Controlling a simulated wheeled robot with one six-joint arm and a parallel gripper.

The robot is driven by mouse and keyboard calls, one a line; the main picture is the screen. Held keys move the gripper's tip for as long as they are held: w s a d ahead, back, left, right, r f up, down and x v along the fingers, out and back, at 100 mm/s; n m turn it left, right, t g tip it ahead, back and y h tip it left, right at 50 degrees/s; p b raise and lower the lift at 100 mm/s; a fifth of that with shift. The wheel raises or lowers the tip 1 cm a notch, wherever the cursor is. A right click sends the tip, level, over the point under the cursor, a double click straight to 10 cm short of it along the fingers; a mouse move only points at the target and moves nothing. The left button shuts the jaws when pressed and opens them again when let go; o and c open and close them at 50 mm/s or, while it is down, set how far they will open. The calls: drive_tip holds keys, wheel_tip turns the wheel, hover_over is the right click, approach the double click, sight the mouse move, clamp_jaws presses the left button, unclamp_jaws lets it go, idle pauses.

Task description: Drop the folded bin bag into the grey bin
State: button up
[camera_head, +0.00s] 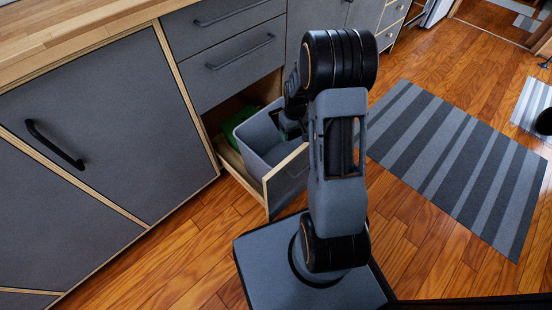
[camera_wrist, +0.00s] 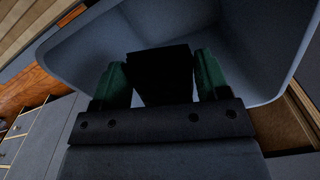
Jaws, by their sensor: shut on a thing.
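The grey bin (camera_head: 257,132) stands upright in a pulled-out drawer below the counter. In the wrist view its pale grey inner wall (camera_wrist: 75,52) surrounds the view of my gripper (camera_wrist: 159,68). My gripper is shut on the folded bin bag (camera_wrist: 161,85), a dark, nearly black block between two green fingers. In the head view my gripper (camera_head: 290,128) is over the right side of the bin's opening, partly hidden by my arm. The bag cannot be made out there. How deep the bag is relative to the rim is hard to tell.
The wooden drawer front (camera_head: 287,178) stands out from the grey cabinets (camera_head: 95,120), close to my base. A green thing (camera_head: 236,121) sits behind the bin in the drawer. A striped rug (camera_head: 450,150) lies on the open wooden floor at right.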

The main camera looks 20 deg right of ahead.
drive_tip(key=shift+f, duration=0.6)
drive_tip(key=o, duration=1)
wheel_tip(320, 180, up, 14)
drive_tip(key=p, duration=0.5)
